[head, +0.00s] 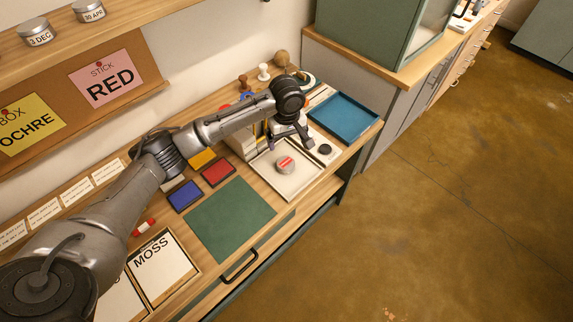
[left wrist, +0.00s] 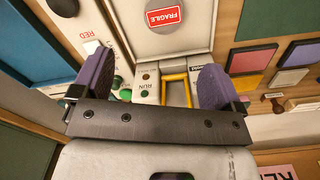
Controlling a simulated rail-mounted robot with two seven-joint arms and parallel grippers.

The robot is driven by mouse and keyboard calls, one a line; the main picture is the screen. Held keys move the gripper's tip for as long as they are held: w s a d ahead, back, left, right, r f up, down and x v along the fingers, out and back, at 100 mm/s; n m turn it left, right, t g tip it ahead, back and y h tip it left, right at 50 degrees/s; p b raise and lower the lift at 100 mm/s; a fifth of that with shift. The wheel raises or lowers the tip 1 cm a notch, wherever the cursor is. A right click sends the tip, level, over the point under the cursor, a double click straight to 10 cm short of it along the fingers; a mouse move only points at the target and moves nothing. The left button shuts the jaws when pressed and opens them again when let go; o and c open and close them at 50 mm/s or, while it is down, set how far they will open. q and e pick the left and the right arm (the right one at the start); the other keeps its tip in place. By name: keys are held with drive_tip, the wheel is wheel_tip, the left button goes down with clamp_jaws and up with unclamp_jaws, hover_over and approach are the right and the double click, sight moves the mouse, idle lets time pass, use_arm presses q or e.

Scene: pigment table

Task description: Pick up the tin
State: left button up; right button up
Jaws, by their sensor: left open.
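A round grey tin (head: 285,165) with a red label sits on a pale square tray (head: 262,165) near the front edge of the table. My left gripper (head: 290,137) is open, above and just behind the tin. In the left wrist view, the two purple-padded fingers (left wrist: 156,85) are wide apart with nothing held between them. The tin lies beyond the fingertips, apart from them. My right gripper is not seen.
A blue tray (head: 345,117) stands right of the tin. A dark round piece (head: 324,149) is between them. Red (head: 217,172) and blue (head: 185,196) pads and a green mat (head: 230,219) lie left. A yellow-framed panel (left wrist: 175,90) shows behind my fingers. Labelled tins (head: 36,32) stand on the shelf.

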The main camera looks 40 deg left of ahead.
sight(286, 162)
use_arm(q)
wheel_tip(286, 162, down, 7)
drive_tip(key=shift+s+f+b, duration=0.1)
drive_tip(key=shift+b, duration=0.6)
drive_tip(key=shift+s+d+f+b, duration=0.15)
drive_tip(key=shift+f+b, duration=0.35)
drive_tip(key=shift+f, duration=0.8)
drive_tip(key=shift+s+a+f+b, duration=0.15)
drive_tip(key=shift+f+b, duration=0.35)
drive_tip(key=shift+f, duration=0.75)
drive_tip(key=shift+d, duration=0.1)
drive_tip(key=shift+c, duration=0.3)
drive_tip(key=shift+c, duration=0.9)
drive_tip(key=shift+r, duration=0.1)
drive_tip(key=c, duration=0.9)
